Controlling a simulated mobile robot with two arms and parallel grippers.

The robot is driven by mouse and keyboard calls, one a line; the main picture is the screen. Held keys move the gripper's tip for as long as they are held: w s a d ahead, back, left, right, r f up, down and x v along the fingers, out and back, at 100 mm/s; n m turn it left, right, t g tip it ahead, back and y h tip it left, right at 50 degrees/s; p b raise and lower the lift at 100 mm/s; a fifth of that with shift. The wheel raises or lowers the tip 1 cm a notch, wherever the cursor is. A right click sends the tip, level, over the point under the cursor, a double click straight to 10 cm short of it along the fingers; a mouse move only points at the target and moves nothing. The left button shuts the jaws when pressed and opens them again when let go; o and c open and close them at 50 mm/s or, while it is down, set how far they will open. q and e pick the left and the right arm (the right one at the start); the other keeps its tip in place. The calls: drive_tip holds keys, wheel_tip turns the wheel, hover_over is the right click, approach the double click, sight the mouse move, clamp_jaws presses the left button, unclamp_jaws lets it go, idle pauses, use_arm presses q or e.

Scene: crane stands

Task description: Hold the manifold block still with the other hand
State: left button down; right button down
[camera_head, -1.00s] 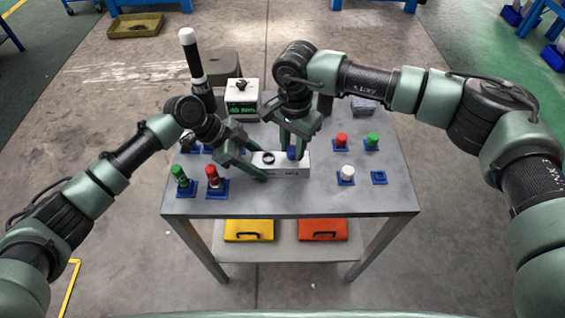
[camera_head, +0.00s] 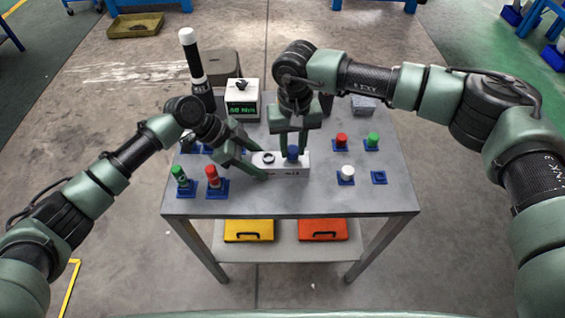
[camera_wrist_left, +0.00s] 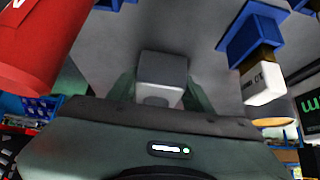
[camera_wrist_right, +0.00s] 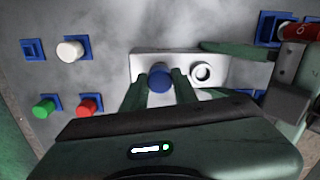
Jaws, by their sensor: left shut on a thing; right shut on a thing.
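The white manifold block (camera_head: 281,173) lies on the grey table, with an open dark-ringed port (camera_head: 268,157) on its left and a blue plug (camera_head: 292,153) standing in its right part. My left gripper (camera_head: 250,165) is shut on the block's left end; the left wrist view shows the block's end (camera_wrist_left: 163,68) between the fingers. My right gripper (camera_head: 293,143) comes from above and is shut on the blue plug. In the right wrist view the plug (camera_wrist_right: 160,77) sits between the fingers, and the block (camera_wrist_right: 143,62) shows behind it. The plug's lower part is hidden.
Red (camera_head: 341,140), green (camera_head: 372,139) and white (camera_head: 347,172) caps stand in blue holders at right; one blue holder (camera_head: 379,177) is empty. Green (camera_head: 179,174) and red (camera_head: 212,176) handled tools stand at left. A display box (camera_head: 242,98) and a tall white-topped tool (camera_head: 190,55) stand behind.

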drive_tip(key=shift+r+n, duration=0.1)
drive_tip(key=shift+n, duration=0.3)
drive_tip(key=n, duration=0.5)
drive_tip(key=c, duration=1)
unclamp_jaws()
drive_tip(key=shift+c, duration=0.9)
